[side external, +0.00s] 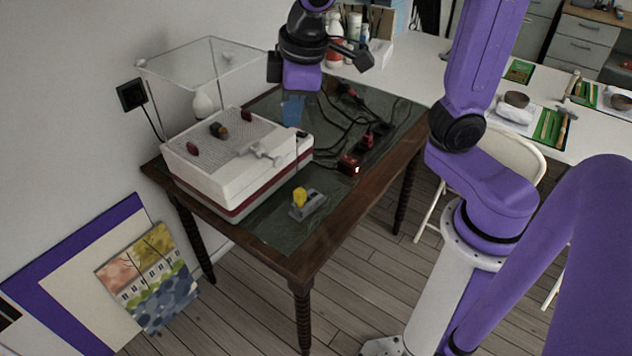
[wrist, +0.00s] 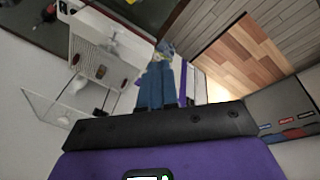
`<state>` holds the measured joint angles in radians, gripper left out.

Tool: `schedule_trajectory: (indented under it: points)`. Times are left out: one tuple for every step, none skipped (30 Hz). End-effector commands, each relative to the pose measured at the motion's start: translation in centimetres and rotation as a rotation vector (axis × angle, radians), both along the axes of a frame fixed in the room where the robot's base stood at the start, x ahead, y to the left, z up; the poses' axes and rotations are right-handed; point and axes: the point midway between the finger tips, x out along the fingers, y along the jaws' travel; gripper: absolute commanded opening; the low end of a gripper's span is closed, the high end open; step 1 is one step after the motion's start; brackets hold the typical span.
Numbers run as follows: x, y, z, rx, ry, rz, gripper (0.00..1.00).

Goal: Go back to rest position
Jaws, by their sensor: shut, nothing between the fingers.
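My gripper (side external: 292,112) hangs over the far right part of the table in the side external view, behind the white machine with the grey perforated top (side external: 232,150). Its blue fingers point down and are together, with nothing held. In the wrist view the blue fingers of my gripper (wrist: 160,70) also lie side by side. The white machine (wrist: 108,42) shows to their left there. I cannot tell the exact gap between the fingers and the machine.
The wooden table (side external: 300,262) carries a yellow-knobbed grey device (side external: 306,203) near its front, and black cables with a red-lit power strip (side external: 350,163) at right. A white bench (side external: 415,70) lies beyond.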

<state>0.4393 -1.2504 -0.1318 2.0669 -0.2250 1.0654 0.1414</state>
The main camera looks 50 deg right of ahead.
Motion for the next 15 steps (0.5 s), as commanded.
schedule_trajectory:
  points:
    - [-1.6,-0.5,-0.7,0.002,0.021,0.032,0.0]
    - [-2.5,-0.7,-1.1,0.003,0.034,0.049,0.0]
    - [-3.7,-1.0,-1.7,0.004,0.05,0.076,0.0]
    - [-4.6,-1.2,-2.1,0.007,0.063,0.094,0.0]
    - [-5.5,-1.5,-2.6,0.008,0.075,0.111,0.0]
    - [-6.8,-1.9,-3.1,0.008,0.093,0.136,0.0]
    - [-7.7,-2.2,-3.5,0.01,0.104,0.154,0.0]
    - [-8.6,-2.5,-3.9,0.011,0.115,0.172,0.0]
    - [-9.9,-3.0,-4.5,0.011,0.133,0.193,0.0]
    - [-10.8,-3.4,-4.9,0.011,0.144,0.21,0.0]
    - [-11.6,-3.7,-5.2,0.013,0.155,0.227,0.0]
    - [-12.7,-4.2,-5.7,0.013,0.169,0.245,0.0]
    - [-13.5,-4.5,-6.0,0.012,0.179,0.259,0.0]
    - [-14.2,-4.8,-6.3,0.012,0.188,0.271,0.0]
    - [-15.0,-5.2,-6.6,0.013,0.197,0.288,0.0]
